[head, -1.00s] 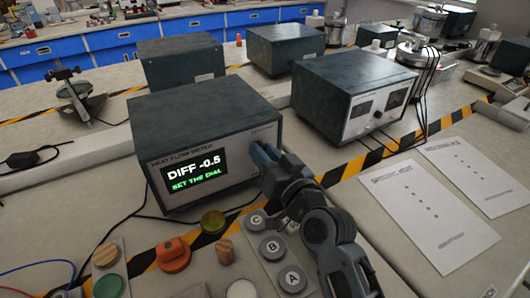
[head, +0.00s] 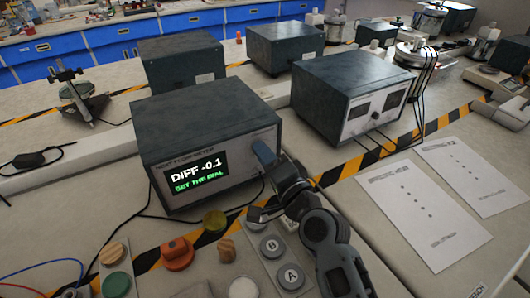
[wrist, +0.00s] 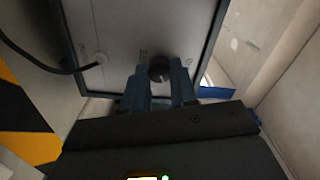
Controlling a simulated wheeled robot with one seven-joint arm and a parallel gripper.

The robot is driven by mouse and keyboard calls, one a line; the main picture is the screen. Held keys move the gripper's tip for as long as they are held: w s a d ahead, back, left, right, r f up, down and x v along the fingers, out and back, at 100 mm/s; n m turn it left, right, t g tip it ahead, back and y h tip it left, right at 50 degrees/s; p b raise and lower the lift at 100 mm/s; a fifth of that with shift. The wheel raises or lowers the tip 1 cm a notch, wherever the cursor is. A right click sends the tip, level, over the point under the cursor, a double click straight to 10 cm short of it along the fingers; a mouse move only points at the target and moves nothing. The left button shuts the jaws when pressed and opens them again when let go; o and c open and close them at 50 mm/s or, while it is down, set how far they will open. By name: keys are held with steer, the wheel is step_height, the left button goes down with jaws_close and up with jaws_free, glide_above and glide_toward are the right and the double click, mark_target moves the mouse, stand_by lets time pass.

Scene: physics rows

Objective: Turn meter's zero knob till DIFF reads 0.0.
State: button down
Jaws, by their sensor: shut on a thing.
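The heat flow meter (head: 205,115) is a dark box with a light front panel, left of centre in the head view. Its screen (head: 197,175) reads "DIFF -0.1" with "SET THE DIAL" in green below. The zero knob (wrist: 159,68) is a dark round knob on the panel in the wrist view. My gripper (wrist: 159,82) has a finger on each side of the knob and is shut on it. In the head view my gripper (head: 265,158) is at the right end of the meter's front and hides the knob.
Lettered buttons (head: 271,246), an orange knob (head: 176,253) and wooden pieces lie in front of the meter. A second dark meter (head: 355,92) stands behind right. Printed sheets (head: 416,213) lie at right. A black cable (wrist: 40,62) plugs into the panel.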

steer(key=shift+m+p, duration=0.35)
steer(key=shift+m, duration=0.85)
steer(key=shift+d, duration=0.1)
steer(key=c, duration=0.9)
jaws_free()
steer(key=b+v, duration=0.1)
steer(key=v, duration=0.6)
steer(key=shift+s+d, duration=0.2)
steer(key=shift+s, duration=0.1)
